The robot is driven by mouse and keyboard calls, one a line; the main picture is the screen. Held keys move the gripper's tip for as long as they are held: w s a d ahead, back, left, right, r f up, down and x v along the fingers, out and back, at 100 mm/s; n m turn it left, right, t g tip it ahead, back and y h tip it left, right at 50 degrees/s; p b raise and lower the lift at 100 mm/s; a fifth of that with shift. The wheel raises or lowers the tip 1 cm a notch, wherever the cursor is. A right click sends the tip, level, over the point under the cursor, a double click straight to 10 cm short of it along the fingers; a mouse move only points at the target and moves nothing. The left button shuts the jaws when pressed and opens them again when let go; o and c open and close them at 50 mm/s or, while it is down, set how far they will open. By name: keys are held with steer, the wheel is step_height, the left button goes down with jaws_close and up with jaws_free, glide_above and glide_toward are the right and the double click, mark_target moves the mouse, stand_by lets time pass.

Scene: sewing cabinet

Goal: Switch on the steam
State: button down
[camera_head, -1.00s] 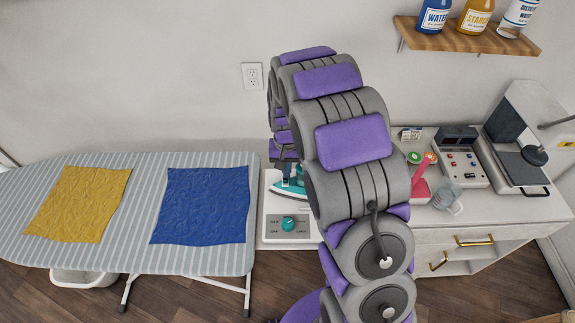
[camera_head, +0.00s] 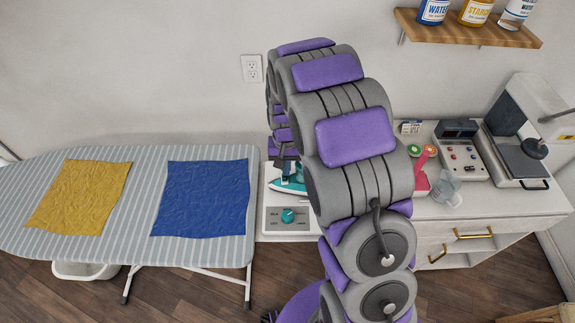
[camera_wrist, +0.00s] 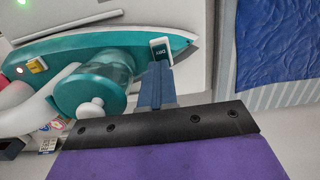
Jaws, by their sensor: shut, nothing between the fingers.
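The teal and white iron (camera_head: 290,181) rests on a white station beside the ironing board; my arm hides part of it in the head view. In the wrist view the iron (camera_wrist: 85,50) lies across the upper left. A small white switch with dark lettering, apparently "DRY" (camera_wrist: 160,50), sits near its tip. My gripper (camera_wrist: 159,66) is shut and empty, its fingertips right at the switch's edge; I cannot tell whether they touch it. The gripper (camera_head: 286,175) is over the iron in the head view. The station's teal dial (camera_head: 288,216) is on its front panel.
The ironing board (camera_head: 145,200) at left holds a yellow cloth (camera_head: 80,197) and a blue cloth (camera_head: 201,198). Right of my arm, the cabinet top (camera_head: 485,200) carries a clear cup (camera_head: 447,187), a control box (camera_head: 462,155) and a press (camera_head: 518,155). A bottle shelf (camera_head: 470,30) is above.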

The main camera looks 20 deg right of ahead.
step_height(320, 180, up, 14)
steer(key=w+p, duration=0.1)
steer(key=p, duration=0.2)
steer(key=shift+w+d+f+p, duration=0.15)
steer(key=shift+w+p, duration=0.05)
steer(key=shift+p, duration=0.15)
